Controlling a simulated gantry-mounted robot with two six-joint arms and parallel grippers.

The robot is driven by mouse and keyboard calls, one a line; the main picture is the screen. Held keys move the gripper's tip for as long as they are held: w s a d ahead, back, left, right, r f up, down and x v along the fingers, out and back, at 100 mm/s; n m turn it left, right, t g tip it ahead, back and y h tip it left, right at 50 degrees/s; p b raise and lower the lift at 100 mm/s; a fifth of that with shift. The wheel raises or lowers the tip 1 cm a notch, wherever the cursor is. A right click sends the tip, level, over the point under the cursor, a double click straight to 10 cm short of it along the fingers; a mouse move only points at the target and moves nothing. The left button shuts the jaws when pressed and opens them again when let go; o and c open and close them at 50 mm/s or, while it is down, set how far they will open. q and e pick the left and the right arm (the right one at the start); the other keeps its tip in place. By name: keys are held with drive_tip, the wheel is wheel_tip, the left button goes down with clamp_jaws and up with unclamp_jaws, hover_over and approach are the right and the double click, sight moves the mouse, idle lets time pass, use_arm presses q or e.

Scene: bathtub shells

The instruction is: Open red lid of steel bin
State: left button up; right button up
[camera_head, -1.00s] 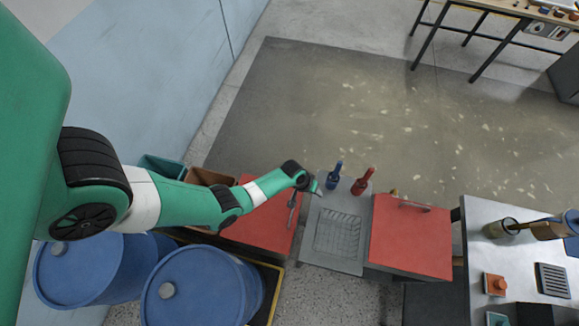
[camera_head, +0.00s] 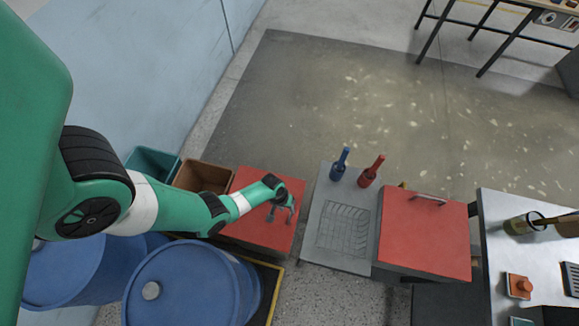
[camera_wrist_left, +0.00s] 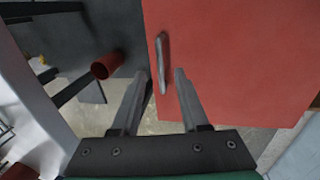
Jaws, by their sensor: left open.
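Two red lids show in the head view. The left red lid (camera_head: 262,232) lies flat and closed on its bin, under my left gripper. The right red lid (camera_head: 425,238) is also flat, with a metal handle (camera_head: 428,199) at its far edge. My left gripper (camera_head: 281,216) is open over the right part of the left lid. In the left wrist view, a metal bar handle (camera_wrist_left: 163,62) stands on the red lid (camera_wrist_left: 235,65). The open fingers (camera_wrist_left: 161,76) point at the handle's near end, one on either side, holding nothing. Whether they touch it I cannot tell.
A grey drainer stand (camera_head: 327,255) sits between the lids, with a blue bottle (camera_head: 338,165) and a red bottle (camera_head: 370,172). Blue barrels (camera_head: 190,285) stand in front at left. Teal (camera_head: 152,162) and brown (camera_head: 203,177) bins are beside the left lid.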

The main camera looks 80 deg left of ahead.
use_arm(q)
drive_tip(key=f+b, duration=0.1)
drive_tip(key=f, duration=0.1)
drive_tip(key=f+b, duration=0.1)
drive_tip(key=w+f+b, duration=0.1)
drive_tip(key=f+b, duration=0.1)
drive_tip(key=shift+d+f, duration=0.25)
drive_tip(key=shift+f, duration=0.1)
drive_tip(key=shift+r, duration=0.1)
use_arm(e)
wheel_tip(320, 180, down, 6)
drive_tip(key=shift+r, duration=0.25)
use_arm(q)
clamp_jaws()
idle(0.4)
